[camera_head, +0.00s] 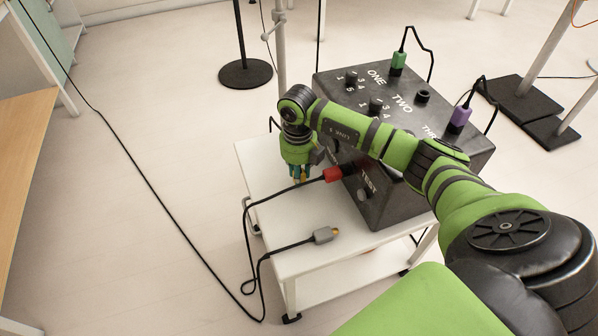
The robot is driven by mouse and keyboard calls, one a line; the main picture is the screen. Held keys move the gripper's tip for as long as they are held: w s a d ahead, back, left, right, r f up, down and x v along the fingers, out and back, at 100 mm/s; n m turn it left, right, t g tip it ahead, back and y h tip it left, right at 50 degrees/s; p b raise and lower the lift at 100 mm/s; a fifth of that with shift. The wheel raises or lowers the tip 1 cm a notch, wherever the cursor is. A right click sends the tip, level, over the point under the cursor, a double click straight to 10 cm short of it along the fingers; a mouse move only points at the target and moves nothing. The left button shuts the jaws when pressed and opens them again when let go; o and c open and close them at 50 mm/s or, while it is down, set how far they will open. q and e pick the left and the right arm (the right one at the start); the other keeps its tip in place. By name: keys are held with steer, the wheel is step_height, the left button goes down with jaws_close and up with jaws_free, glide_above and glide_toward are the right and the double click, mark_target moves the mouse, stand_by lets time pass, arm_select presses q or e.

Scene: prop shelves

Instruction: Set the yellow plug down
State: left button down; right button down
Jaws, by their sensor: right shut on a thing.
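My right gripper (299,177) points down over the white trolley top (262,163), left of the black box (420,135). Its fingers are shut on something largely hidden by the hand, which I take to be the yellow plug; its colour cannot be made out. Whether it touches the trolley top cannot be told. A grey plug (323,236) with a small yellow tip lies on the trolley top, on a black cable. My left gripper does not show.
A red plug (333,174) is at the box's front face by the word TEST. A green plug (398,63) and a purple plug (459,118) stand on the box. The front of the trolley top is partly clear. Black cable hangs past its left edge.

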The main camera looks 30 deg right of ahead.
steer(key=c, duration=1)
jaws_free()
steer(key=shift+f, duration=0.15)
steer(key=shift+o, duration=0.2)
step_height(320, 180, up, 12)
steer(key=p, duration=0.1)
steer(key=shift+r, duration=0.2)
